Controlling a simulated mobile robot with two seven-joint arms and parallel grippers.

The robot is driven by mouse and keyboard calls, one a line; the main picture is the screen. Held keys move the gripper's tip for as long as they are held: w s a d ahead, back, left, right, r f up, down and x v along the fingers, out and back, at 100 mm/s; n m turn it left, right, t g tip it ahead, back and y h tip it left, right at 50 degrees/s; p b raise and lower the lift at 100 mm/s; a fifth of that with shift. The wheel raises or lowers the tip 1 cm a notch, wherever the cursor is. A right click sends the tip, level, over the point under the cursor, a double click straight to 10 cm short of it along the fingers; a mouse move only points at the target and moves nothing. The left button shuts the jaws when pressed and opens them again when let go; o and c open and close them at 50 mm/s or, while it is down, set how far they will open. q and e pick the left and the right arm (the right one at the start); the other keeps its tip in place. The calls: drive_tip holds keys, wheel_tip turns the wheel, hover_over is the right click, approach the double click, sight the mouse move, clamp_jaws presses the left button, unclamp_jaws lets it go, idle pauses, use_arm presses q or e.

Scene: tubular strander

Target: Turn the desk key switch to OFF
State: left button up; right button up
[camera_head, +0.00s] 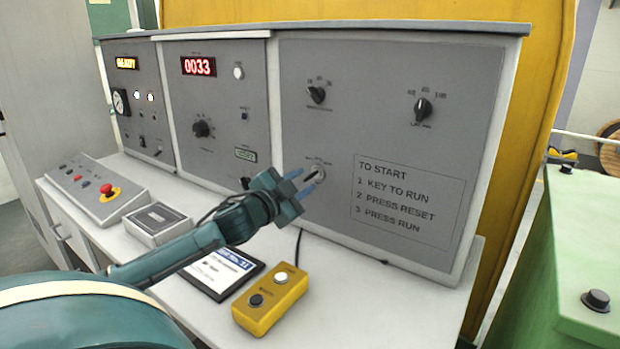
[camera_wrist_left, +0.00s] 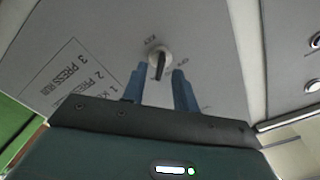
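The key switch (camera_head: 314,169) is on the lower left of the right-hand grey panel, a round light bezel with a dark key in it. In the left wrist view the key switch (camera_wrist_left: 160,58) lies just beyond the fingertips, and its dark key stands near upright in that picture. My left gripper (camera_head: 305,184) is in front of the key switch with its blue fingers apart. In the left wrist view the open gripper (camera_wrist_left: 158,75) has the key between the lines of its fingers, with nothing gripped. Whether the fingertips reach past the key is unclear. My right gripper is not in view.
Two black knobs (camera_head: 317,94) (camera_head: 423,109) sit above the key switch. A yellow button box (camera_head: 270,298), a tablet (camera_head: 222,271), a grey box (camera_head: 157,223) and a red emergency button (camera_head: 107,190) are on the desk. A green cabinet (camera_head: 575,260) stands at right.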

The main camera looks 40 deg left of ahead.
sight(307, 178)
use_arm(q)
drive_tip(key=shift+w+a, duration=0.2)
drive_tip(key=shift+w, duration=1.7)
clamp_jaws()
drive_tip(key=shift+p, duration=0.3)
